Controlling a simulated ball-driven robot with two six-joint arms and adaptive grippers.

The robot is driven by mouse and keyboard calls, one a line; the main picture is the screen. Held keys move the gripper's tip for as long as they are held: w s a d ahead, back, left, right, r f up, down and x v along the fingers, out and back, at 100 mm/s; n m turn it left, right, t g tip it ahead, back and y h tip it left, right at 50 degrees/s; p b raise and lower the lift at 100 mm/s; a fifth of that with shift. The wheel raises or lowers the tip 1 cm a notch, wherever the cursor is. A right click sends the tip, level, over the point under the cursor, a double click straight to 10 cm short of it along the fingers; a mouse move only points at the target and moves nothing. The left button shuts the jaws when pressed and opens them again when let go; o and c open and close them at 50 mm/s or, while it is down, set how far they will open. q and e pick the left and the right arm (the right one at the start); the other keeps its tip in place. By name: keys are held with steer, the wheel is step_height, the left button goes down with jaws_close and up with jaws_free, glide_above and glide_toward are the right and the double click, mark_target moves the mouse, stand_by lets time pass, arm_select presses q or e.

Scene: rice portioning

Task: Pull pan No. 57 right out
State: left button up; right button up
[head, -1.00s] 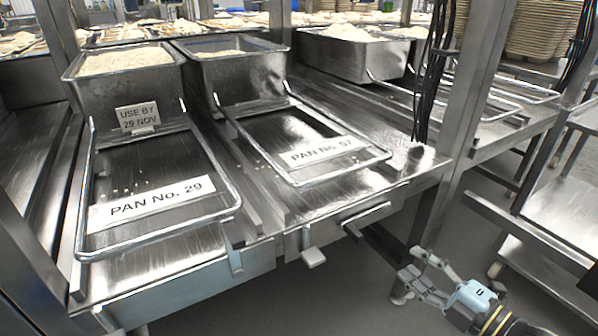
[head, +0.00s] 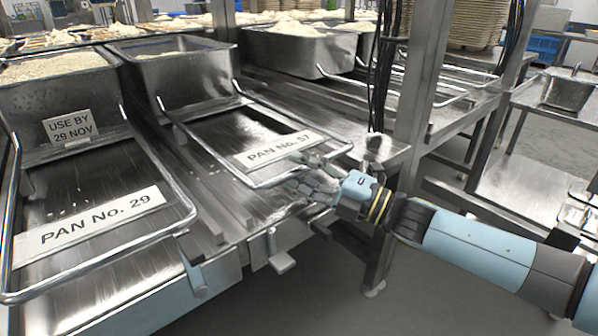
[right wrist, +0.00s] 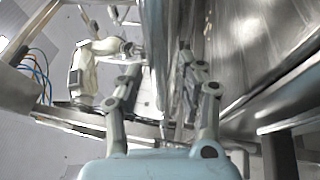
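Pan No. 57 (head: 190,82) is a steel pan of pale rice standing at the back of the steel rack. Its long wire handle reaches forward and bears the white label "PAN No. 57" (head: 270,148). My right gripper (head: 305,172) is at the right front corner of this handle, by the label. In the right wrist view its two fingers (right wrist: 162,75) are spread, with a metal bar running between them. I cannot tell whether they touch it. My left gripper is not in the head view.
Pan No. 29 (head: 60,80) stands to the left, with its own wire handle and a "USE BY 29 NOV" card (head: 72,129). A steel post (head: 418,110) and dark cables (head: 380,70) rise to the right. Small catches (head: 280,262) hang from the rack's front edge.

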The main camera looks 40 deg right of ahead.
steer(key=shift+w+a, duration=0.1)
steer(key=shift+w, duration=0.05)
steer(key=shift+c, duration=0.4)
jaws_close()
